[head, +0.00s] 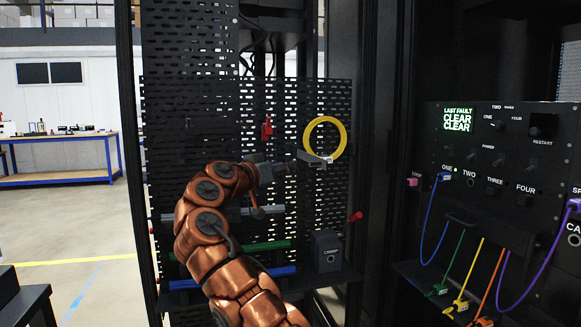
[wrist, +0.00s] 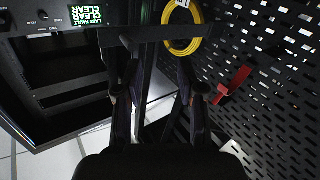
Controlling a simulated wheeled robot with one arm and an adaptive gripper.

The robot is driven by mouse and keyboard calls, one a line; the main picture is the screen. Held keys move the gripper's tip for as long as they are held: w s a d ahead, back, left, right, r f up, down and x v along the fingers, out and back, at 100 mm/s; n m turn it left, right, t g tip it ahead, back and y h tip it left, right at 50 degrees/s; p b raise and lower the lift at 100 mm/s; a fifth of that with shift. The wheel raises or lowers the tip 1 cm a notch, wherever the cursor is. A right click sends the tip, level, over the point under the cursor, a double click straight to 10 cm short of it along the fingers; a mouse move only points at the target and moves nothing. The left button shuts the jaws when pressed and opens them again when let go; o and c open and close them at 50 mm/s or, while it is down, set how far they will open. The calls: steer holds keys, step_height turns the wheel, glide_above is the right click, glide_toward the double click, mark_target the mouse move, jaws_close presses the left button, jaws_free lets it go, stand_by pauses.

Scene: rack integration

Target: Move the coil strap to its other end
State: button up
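A yellow coil (head: 342,137) hangs on the perforated panel, right of centre in the head view. It also shows at the top of the wrist view (wrist: 198,40). A grey bar (head: 316,159), which may be the coil strap, crosses the coil's lower left. In the wrist view a dark bar (wrist: 160,34) lies across, beyond my fingertips. My gripper (head: 292,165) reaches toward the bar from the left. In the wrist view my gripper (wrist: 158,78) has its fingers apart, with nothing seen held between them. I cannot tell whether the fingertips touch the bar.
A red clip (head: 267,129) is on the panel left of the coil. A grey box (head: 326,251) and coloured rods (head: 262,246) sit lower. A control panel (head: 490,150) with several coloured cables stands at right. A workbench (head: 60,160) is far left, with open floor before it.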

steer(key=v, duration=0.8)
steer(key=shift+c, duration=0.2)
